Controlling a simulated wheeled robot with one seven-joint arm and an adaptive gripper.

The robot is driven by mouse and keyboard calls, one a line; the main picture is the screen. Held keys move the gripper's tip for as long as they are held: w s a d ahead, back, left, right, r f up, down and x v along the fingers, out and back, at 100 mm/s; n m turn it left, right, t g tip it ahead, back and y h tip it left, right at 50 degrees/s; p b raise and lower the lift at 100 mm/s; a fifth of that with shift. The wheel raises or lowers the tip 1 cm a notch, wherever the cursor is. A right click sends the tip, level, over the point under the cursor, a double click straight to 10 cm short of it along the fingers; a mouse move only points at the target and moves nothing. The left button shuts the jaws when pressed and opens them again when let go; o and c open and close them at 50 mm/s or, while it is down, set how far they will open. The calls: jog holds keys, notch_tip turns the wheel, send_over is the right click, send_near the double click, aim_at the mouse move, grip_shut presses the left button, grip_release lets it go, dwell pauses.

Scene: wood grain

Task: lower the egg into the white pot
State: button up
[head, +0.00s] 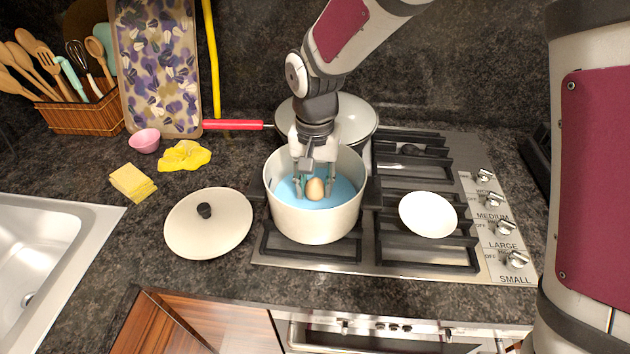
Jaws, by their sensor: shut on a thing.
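The egg (316,189) is light brown and shows inside the white pot, at or just above the blue water (343,193). I cannot tell whether it touches the water. My gripper (315,186) reaches down into the pot from above, with its fingers around the egg, shut on it. The white pot (312,225) stands on the front left burner of the stove, open at the top. Its rim surrounds my fingers. The pot's white lid (208,228) with a black knob lies on the counter to the left.
Behind the pot is a pan (357,118) with a red handle (232,125). A white bowl (428,214) sits on the burner to the right. Yellow sponges (133,183), a yellow cloth (185,156) and a pink bowl (145,140) lie left. A sink (50,235) is far left.

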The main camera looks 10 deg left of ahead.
aim_at(316, 180)
jog(key=shift+f+b, duration=0.5)
jog(key=shift+f, duration=0.95)
dwell(0.6)
jog(key=o, duration=1.2)
jog(key=shift+r, duration=0.1)
notch_tip(316, 180, up, 12)
jog(key=shift+d, duration=0.1)
jog(key=s+d+r+t, duration=0.1)
jog(key=s+d+r, duration=0.25)
jog(key=d, duration=0.35)
jog(key=s+d+r+t, duration=0.1)
jog(key=s+d+r, duration=0.2)
jog(key=d+r, duration=0.35)
jog(key=s+d+t, duration=0.1)
jog(key=s+d, duration=0.2)
jog(key=s, duration=0.1)
jog(key=s+d+t, duration=0.1)
jog(key=s+d, duration=0.2)
jog(key=d, duration=0.1)
jog(key=s+d+f+n+t, duration=0.1)
jog(key=s+d, duration=0.2)
jog(key=s, duration=0.1)
jog(key=shift+s+d, duration=0.3)
jog(key=shift+d, duration=0.1)
